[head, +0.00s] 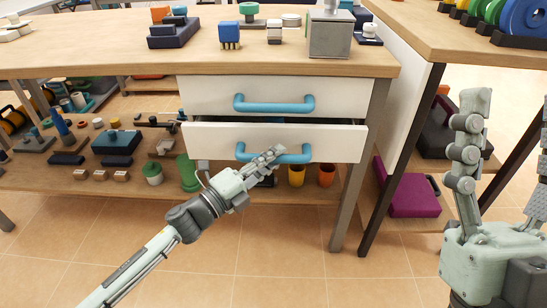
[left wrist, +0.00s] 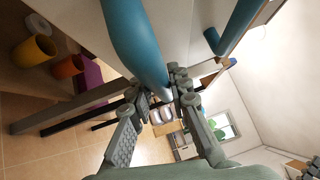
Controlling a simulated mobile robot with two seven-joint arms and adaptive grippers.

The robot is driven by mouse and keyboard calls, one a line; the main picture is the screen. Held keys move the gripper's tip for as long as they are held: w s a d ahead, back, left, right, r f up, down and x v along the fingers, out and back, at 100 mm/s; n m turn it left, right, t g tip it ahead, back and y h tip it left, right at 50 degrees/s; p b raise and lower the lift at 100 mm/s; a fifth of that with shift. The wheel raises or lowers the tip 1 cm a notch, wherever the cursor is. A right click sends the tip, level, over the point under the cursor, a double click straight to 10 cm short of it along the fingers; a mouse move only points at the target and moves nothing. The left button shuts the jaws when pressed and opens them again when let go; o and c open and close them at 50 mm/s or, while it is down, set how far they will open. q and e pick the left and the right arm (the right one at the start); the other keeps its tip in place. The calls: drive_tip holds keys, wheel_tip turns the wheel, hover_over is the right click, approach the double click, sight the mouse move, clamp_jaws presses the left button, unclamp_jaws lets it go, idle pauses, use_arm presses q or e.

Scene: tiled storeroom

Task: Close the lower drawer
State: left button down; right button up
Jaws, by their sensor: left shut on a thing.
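The lower drawer (head: 338,142) has a white front that stands out a little from the cabinet, with a dark gap along its top edge. Its blue bar handle (head: 296,158) also shows large in the left wrist view (left wrist: 137,40). My left gripper (head: 268,163) is shut on this handle, its fingers either side of the bar and covering the handle's middle in the head view. The upper drawer (head: 340,93), with its own blue handle (head: 275,106), looks shut.
The wooden worktop (head: 120,50) above holds small blocks and a grey box (head: 330,35). A lower shelf carries several items, including an orange cup (head: 326,175) and a green cylinder (head: 188,172). A table leg (head: 357,180) stands right of the drawer. The tiled floor in front is clear.

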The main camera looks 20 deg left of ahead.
use_arm(q)
drive_tip(key=w, duration=0.1)
drive_tip(key=w+a, duration=0.1)
drive_tip(key=w, duration=0.1)
drive_tip(key=shift+w, duration=0.25)
drive_tip(key=c, duration=1.4)
unclamp_jaws()
drive_tip(key=shift+s, duration=0.1)
drive_tip(key=v, duration=1.2)
drive_tip(key=shift+r, duration=0.1)
